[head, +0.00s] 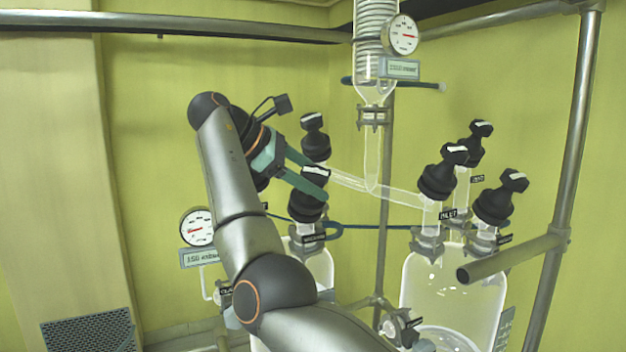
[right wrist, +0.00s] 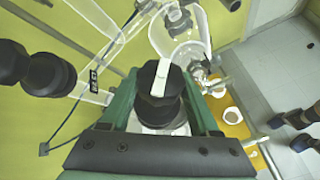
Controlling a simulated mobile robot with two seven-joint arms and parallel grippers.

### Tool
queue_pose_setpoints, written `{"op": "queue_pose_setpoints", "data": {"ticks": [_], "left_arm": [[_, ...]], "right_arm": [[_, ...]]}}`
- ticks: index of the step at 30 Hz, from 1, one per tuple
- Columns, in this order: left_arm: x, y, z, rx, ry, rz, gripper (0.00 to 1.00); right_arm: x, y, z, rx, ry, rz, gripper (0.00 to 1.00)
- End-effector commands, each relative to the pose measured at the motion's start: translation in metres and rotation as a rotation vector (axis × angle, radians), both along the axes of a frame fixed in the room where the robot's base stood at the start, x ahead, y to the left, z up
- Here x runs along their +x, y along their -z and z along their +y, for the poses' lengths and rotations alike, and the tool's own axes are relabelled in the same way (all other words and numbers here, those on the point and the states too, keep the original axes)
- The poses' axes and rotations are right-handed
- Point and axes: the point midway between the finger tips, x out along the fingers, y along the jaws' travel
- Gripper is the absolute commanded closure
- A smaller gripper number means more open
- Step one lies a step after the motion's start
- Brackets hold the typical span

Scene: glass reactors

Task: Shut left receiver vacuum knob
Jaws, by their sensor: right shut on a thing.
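My right gripper (head: 322,180) reaches in from the left with green fingers. It is shut on a black knob (head: 307,207) with a white pointer mark on top, the front knob of the left glass receiver (head: 318,268). In the right wrist view this knob (right wrist: 160,98) stands between the two fingers, its white mark running nearly straight along the picture's height. The label (head: 313,239) below the knob is too small to read surely. A second black knob (head: 315,140) stands behind it. My left gripper is not in view.
The right receiver (head: 452,295) carries several black knobs, one labelled INLET (head: 447,214). Glass tubing (head: 395,195) joins the receivers below a coil condenser (head: 373,65) with a gauge (head: 402,35). Another gauge (head: 197,227) is at left. Metal rails (head: 570,150) frame the right side.

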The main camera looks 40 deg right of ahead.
Motion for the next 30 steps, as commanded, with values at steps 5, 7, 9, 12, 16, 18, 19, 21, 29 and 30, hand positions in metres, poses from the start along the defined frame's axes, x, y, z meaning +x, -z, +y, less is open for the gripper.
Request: {"op": "queue_pose_setpoints", "data": {"ticks": [5,7,9,12,16,18,19,21,29,30], "left_arm": [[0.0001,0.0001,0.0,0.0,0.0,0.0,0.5],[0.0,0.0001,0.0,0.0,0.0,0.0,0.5],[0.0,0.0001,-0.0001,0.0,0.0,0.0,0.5],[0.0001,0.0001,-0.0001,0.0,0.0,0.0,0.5],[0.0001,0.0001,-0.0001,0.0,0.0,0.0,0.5],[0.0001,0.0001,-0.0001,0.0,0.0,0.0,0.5],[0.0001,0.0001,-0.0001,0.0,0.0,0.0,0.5],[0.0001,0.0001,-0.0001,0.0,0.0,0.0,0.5],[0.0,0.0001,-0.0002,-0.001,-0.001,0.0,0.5],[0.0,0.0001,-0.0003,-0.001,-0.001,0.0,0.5]], "right_arm": [[-0.0004,0.0004,-0.0003,0.002,0.003,-0.002,0.94],[-0.0004,0.0005,-0.0004,0.002,0.003,-0.002,0.94],[-0.0004,0.0005,-0.0004,0.002,0.003,-0.002,0.94],[-0.0005,0.0005,-0.0005,0.002,0.003,-0.002,0.27],[-0.0004,0.0004,-0.0005,0.002,0.002,-0.002,0.12],[-0.0003,0.0004,-0.0005,0.001,0.002,0.0,0.08],[-0.0002,0.0004,-0.0004,0.001,0.002,0.0,0.08],[-0.0002,0.0004,-0.0004,0.001,0.002,0.0,0.08],[-0.0008,-0.0013,-0.0017,0.0,0.001,-0.001,0.08],[-0.0012,-0.0021,-0.0025,0.0,0.001,-0.001,0.08]]}}
